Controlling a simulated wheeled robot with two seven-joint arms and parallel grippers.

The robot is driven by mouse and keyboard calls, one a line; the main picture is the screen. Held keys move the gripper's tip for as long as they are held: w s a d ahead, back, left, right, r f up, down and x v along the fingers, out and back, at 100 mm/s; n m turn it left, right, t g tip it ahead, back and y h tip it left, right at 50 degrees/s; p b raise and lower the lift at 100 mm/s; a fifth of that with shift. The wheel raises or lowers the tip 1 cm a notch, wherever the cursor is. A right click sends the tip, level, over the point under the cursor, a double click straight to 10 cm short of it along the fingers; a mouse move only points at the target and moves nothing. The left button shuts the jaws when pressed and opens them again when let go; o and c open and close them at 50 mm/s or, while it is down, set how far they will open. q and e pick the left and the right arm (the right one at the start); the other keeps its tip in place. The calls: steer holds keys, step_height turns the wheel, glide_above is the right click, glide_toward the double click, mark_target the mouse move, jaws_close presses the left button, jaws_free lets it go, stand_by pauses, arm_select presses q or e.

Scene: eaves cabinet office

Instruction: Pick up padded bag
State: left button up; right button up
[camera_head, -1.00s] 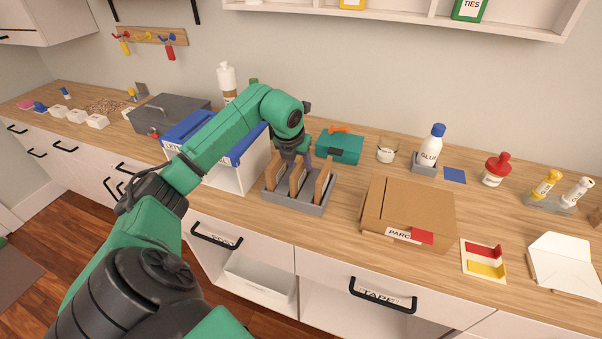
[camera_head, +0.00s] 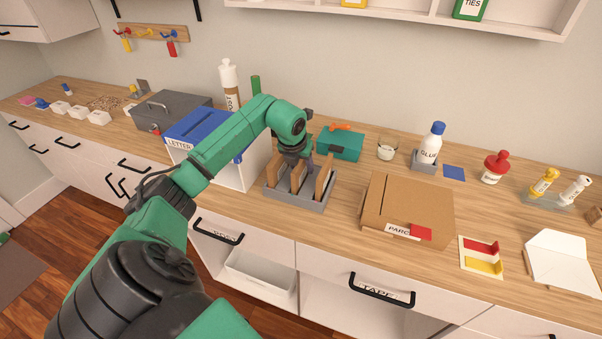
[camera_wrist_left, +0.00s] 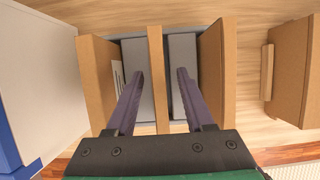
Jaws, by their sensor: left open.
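A grey slotted rack (camera_head: 293,203) on the counter holds three upright brown slabs that look like padded bags or mailers. The middle one (camera_head: 297,181) stands between the left one (camera_head: 274,172) and the right one (camera_head: 323,182). My left gripper (camera_head: 300,165) is over the rack, pointing down. In the left wrist view the gripper (camera_wrist_left: 159,78) is open, with one purple finger on each side of the middle slab (camera_wrist_left: 157,55). A white label shows beside the left slab in that view. My right gripper is not in view.
A white letter box with a blue lid (camera_head: 250,146) stands close left of the rack. A cardboard parcel box (camera_head: 410,203) lies to the right, a teal case (camera_head: 340,145) behind.

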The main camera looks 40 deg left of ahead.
arm_select(q)
jaws_close()
